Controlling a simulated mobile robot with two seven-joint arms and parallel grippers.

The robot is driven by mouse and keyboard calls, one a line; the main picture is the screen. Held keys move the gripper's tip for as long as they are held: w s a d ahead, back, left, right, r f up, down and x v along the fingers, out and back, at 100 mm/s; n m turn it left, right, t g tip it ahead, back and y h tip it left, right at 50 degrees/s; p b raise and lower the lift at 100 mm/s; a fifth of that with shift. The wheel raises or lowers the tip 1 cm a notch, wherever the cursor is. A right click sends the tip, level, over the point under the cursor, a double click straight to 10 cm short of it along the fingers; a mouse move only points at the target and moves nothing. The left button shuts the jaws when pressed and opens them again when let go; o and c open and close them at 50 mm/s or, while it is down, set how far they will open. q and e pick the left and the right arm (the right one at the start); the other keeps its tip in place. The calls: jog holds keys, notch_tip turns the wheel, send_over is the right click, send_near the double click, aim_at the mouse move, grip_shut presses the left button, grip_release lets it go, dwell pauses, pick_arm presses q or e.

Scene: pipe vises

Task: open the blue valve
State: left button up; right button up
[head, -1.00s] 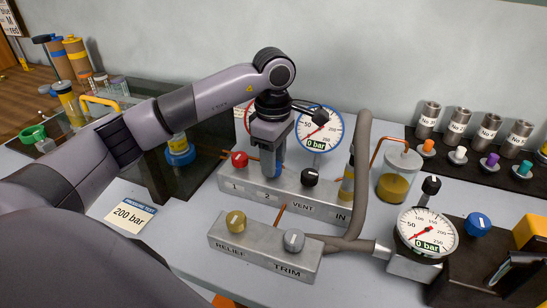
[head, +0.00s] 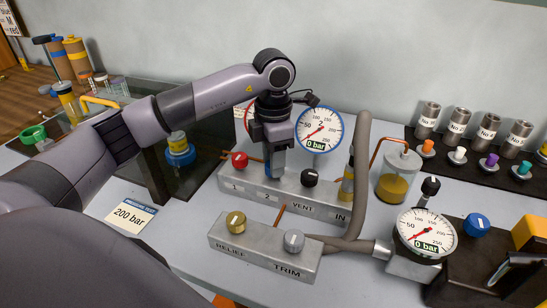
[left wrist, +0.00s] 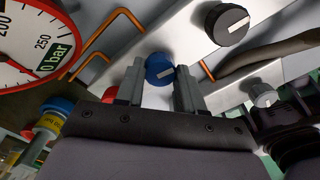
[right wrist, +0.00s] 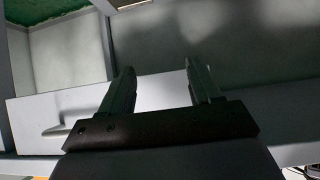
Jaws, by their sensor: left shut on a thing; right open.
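The blue valve knob (left wrist: 159,69) has a white pointer mark and sits between the two fingers of my left gripper (left wrist: 158,78) in the left wrist view. In the head view that gripper (head: 275,168) points straight down onto the manifold (head: 244,192) at position 2, and its fingers mostly hide the blue knob. It is shut on the knob. My right gripper (right wrist: 160,76) is open and empty in the right wrist view; it is out of the head view.
A red knob (head: 239,160) and a black knob (head: 310,178) flank my left gripper. The dial behind (head: 319,131) reads 0 bar. A lower block (head: 262,253) with brass and grey knobs stands in front. A hose (head: 361,180) rises at the right.

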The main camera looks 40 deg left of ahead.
pick_arm(q)
jog(key=shift+n, duration=0.4)
jog(key=o, duration=1)
jog(key=shift+o, duration=0.2)
notch_tip(320, 180, up, 7)
jog(key=shift+r, duration=0.1)
jog(key=shift+s, duration=0.1)
